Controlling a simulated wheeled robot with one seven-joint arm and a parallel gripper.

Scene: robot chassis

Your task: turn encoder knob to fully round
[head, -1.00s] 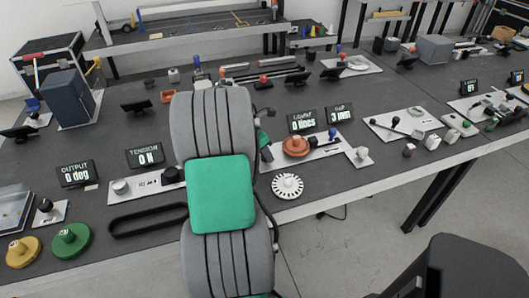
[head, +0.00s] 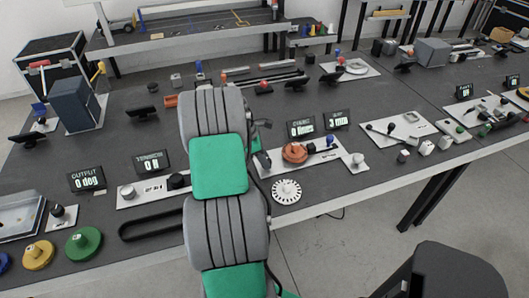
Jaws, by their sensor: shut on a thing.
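The display (head: 301,128) reading about 0 lines and the gap display (head: 338,119) reading 3 mm stand behind a light plate (head: 322,158). On that plate are an orange-brown round part (head: 294,152) and a small blue-topped part (head: 329,141). A dark grey rounded part (head: 262,160) shows at its left end, close beside my arm. A white slotted disc (head: 286,191) lies in front. I cannot tell which part is the encoder knob. My grey and green arm reaches over the bench; my gripper is hidden behind it.
A black chair-like shape (head: 440,272) stands at bottom right, beyond open floor.

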